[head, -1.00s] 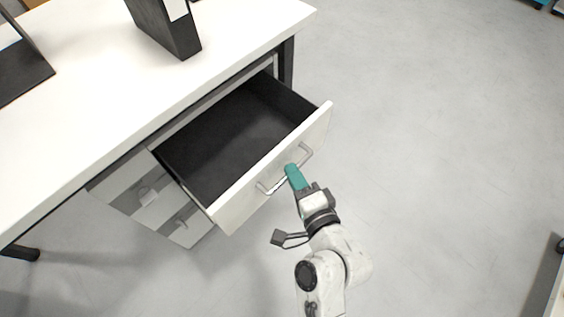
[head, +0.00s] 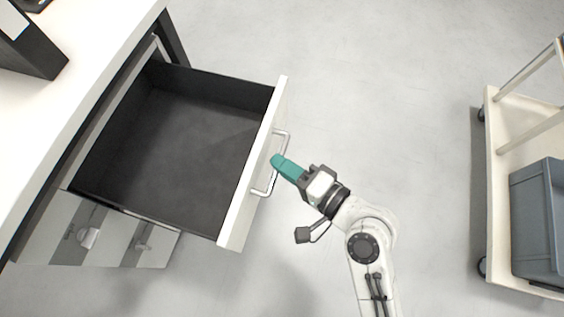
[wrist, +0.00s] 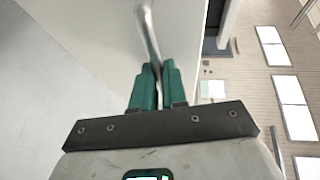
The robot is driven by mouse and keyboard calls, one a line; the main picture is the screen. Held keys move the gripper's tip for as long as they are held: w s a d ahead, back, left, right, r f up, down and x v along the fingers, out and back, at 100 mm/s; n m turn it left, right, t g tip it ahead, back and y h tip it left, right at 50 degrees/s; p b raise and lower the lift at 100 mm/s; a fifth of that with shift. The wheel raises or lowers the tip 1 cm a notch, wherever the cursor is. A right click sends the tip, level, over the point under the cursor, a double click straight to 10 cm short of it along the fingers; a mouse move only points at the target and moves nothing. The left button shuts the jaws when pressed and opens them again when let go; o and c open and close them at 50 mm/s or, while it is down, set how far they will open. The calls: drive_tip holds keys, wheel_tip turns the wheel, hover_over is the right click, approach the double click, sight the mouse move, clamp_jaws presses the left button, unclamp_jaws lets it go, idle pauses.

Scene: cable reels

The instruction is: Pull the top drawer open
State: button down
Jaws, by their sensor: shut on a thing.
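The top drawer (head: 251,172) stands well out from under the desk, and its dark inside (head: 180,140) is empty. Its white front carries a silver bar handle (head: 271,187). My gripper (head: 278,163) has teal fingers and is shut on the middle of this handle. In the wrist view the handle (wrist: 147,30) runs down between the two fingertips of my gripper (wrist: 156,72), with the white drawer front (wrist: 95,40) beyond it. The fingers hide the gripped part of the bar.
The white desk top (head: 95,60) lies at the left, with a dark binder (head: 28,45) on it. Lower drawers (head: 95,235) stay beneath the top one. A cart (head: 495,200) with a grey bin (head: 540,220) stands at the right. Grey floor lies free between.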

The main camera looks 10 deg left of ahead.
drive_tip(key=c, duration=1.2)
unclamp_jaws()
drive_tip(key=shift+o, duration=0.2)
drive_tip(key=p+v, duration=0.1)
drive_tip(key=v, duration=0.9)
drive_tip(key=shift+s+d, duration=0.25)
drive_tip(key=shift+d, duration=0.05)
drive_tip(key=s+d+f+n+g+h, duration=0.3)
drive_tip(key=s+d+f+n+h, duration=0.1)
drive_tip(key=d+f+h, duration=0.7)
drive_tip(key=s+d+g+h, duration=0.35)
drive_tip(key=s+d, duration=0.35)
drive_tip(key=d, duration=0.5)
wheel_tip(320, 180, up, 25)
drive_tip(key=p, duration=2.5)
drive_tip(key=shift+w+a, duration=0.2)
drive_tip(key=shift+w, duration=0.1)
